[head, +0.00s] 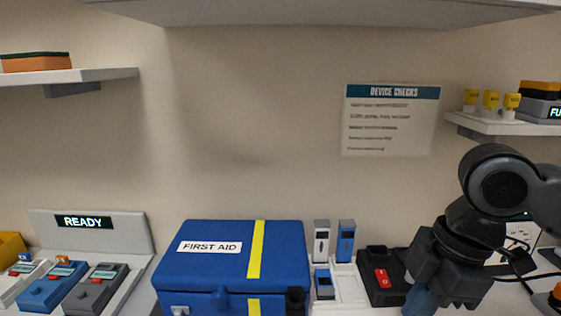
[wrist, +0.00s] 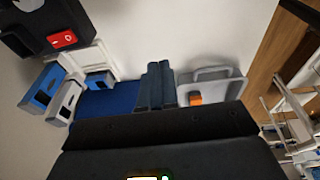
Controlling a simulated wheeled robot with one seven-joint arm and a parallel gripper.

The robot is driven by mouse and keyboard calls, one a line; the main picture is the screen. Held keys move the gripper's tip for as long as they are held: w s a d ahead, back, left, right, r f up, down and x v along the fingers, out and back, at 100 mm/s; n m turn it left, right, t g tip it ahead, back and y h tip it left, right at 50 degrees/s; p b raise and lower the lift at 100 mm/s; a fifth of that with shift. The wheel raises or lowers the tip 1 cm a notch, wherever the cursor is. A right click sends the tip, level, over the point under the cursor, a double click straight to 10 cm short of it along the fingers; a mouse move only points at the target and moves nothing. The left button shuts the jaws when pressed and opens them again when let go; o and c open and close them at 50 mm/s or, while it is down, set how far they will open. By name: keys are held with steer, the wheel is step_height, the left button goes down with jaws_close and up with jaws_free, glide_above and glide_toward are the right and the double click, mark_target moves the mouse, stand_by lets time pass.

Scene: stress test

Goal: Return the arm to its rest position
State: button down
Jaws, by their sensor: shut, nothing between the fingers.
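My arm comes in from the right edge of the head view, dark grey and bent at the wrist. My gripper (head: 418,300) points down at the lower right, just right of a black box with a red switch (head: 381,278). In the wrist view its two dark blue fingers (wrist: 160,84) stand together, shut and empty. The fingertips are partly cut off by the lower edge of the head view.
A blue first aid case (head: 215,262) stands left of my gripper, with small blue and white devices (head: 346,240) between. Handheld units (head: 95,288) sit by a READY panel (head: 84,222) at left. Shelves (head: 100,74) hang on both sides. A black cable (head: 520,278) runs right of my gripper.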

steer(key=w+a+r+m+t+y, duration=0.1)
steer(key=a+r+m+t+y, duration=0.35)
steer(key=a, duration=0.75)
steer(key=w+a+r+m+t+y, duration=0.1)
steer(key=a+r+t+y, duration=0.2)
steer(key=a+r+y, duration=0.6)
steer(key=s+d+f+m+t+h, duration=0.5)
steer(key=s+f+m+h, duration=0.15)
steer(key=f+m, duration=0.2)
steer(key=s+d+f+m+t+h, duration=0.4)
steer(key=s+d+f+m+h, duration=0.25)
steer(key=f, duration=0.25)
steer(key=s+d+f+n+g+h, duration=0.1)
steer(key=s+d, duration=0.4)
steer(key=s, duration=0.6)
steer(key=s+d+f+n+g+h, duration=0.1)
steer(key=s+d, duration=0.5)
steer(key=s, duration=0.6)
steer(key=shift+d+f+h, duration=0.3)
steer(key=shift+f+h, duration=0.15)
steer(key=shift+f, duration=0.2)
steer(key=shift+n, duration=0.25)
